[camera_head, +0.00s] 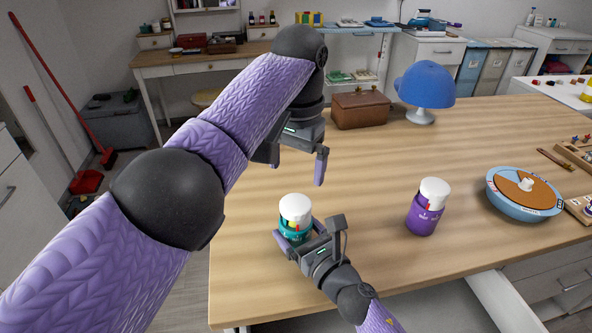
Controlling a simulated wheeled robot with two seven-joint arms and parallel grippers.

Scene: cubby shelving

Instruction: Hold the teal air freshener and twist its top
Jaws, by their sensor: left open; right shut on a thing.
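The teal air freshener (293,233) stands upright on the wooden table near its front left, with a white top (295,207). My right gripper (293,246) is shut around its lower teal body from the front right. My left gripper (298,166) is open and empty above and behind the air freshener, with its fingers pointing down, apart from the top. Part of the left gripper's far side is hidden by my arm.
A purple air freshener (425,211) with a white top stands to the right. A round blue container (524,205) is further right. A brown box (360,109) and a blue cap on a stand (425,86) are at the back. The table's middle is clear.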

